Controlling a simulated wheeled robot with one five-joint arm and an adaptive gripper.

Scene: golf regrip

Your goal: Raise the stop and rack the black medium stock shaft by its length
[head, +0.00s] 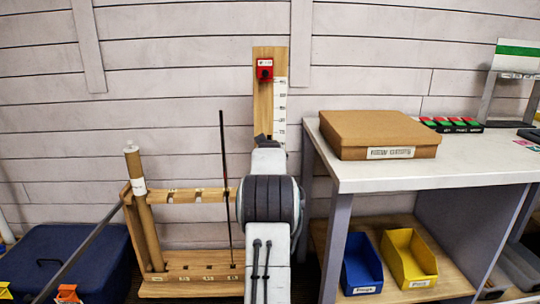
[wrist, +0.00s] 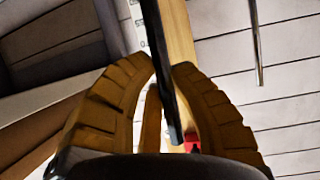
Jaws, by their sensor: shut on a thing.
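In the wrist view, a black shaft (wrist: 159,50) runs between the two tan fingers of my gripper (wrist: 163,66), which is shut on it. One end of the shaft shows close to the red stop (wrist: 192,141); I cannot tell if they touch. In the head view, the red stop (head: 265,70) sits high on a wooden board (head: 265,102) with a white scale (head: 280,110). My arm hides the held shaft and most of the gripper there. The wooden rack (head: 190,271) stands left of my arm, with a thin dark shaft (head: 226,160) upright at its right end.
A white-topped bench (head: 450,165) stands right of my arm, with a cardboard box (head: 380,130) on top and blue (head: 361,270) and yellow (head: 408,262) bins below. A cardboard tube (head: 138,190) stands at the rack's left end, beside a dark blue lidded bin (head: 60,250).

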